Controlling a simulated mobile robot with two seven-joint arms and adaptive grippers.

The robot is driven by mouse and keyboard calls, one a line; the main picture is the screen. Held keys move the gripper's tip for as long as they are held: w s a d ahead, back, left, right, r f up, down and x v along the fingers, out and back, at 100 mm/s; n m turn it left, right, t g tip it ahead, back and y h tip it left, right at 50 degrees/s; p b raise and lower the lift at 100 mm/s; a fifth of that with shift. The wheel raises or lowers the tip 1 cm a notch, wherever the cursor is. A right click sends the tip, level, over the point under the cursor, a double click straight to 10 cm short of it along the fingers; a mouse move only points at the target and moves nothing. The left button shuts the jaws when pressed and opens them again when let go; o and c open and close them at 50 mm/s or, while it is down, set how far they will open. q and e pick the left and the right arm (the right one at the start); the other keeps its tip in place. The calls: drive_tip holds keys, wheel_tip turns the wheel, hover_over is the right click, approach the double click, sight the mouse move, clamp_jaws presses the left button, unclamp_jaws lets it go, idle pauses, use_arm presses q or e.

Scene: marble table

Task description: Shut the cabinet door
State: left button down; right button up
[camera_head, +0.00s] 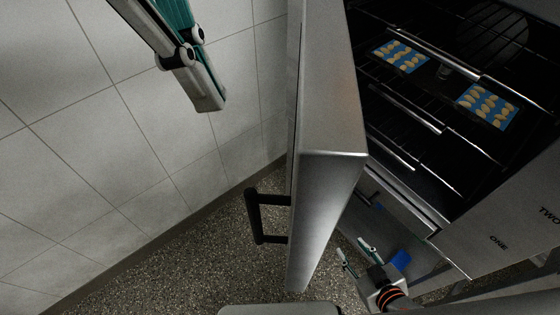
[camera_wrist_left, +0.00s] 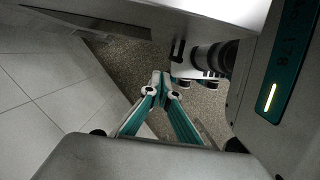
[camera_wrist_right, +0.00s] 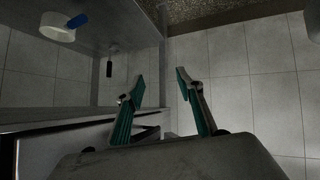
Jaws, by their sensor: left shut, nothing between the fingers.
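The cabinet door (camera_head: 335,115) is a thick grey metal panel. It stands wide open, left of the dark cabinet interior (camera_head: 440,130). Its black bar handle (camera_head: 262,215) is on the left face, and a black handle also shows in the right wrist view (camera_wrist_right: 109,66). My left gripper (camera_head: 212,106) is left of the door, apart from it; its fingers are together and empty in the left wrist view (camera_wrist_left: 162,78). My right gripper (camera_head: 356,252) is low, right of the door's lower end, with fingers spread and nothing between them in the right wrist view (camera_wrist_right: 160,76).
Wire racks inside the cabinet hold two blue trays (camera_head: 400,56) (camera_head: 487,105) of yellowish pieces. A lower grey panel (camera_head: 400,215) is below. A tiled wall (camera_head: 100,130) stands on the left, with open space before it. The speckled floor (camera_head: 200,240) looks clear.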

use_arm(q)
drive_tip(key=d+f+b, duration=0.1)
drive_tip(key=d+f, duration=0.5)
drive_tip(key=f, duration=0.3)
drive_tip(key=shift+s+d+f, duration=0.15)
drive_tip(key=shift+s+f, duration=0.25)
use_arm(e)
drive_tip(key=shift+w+d+f, duration=0.1)
drive_tip(key=shift+w, duration=0.25)
drive_tip(key=shift+s+f, duration=0.1)
drive_tip(key=shift+f, duration=0.1)
use_arm(q)
drive_tip(key=shift+d, duration=0.15)
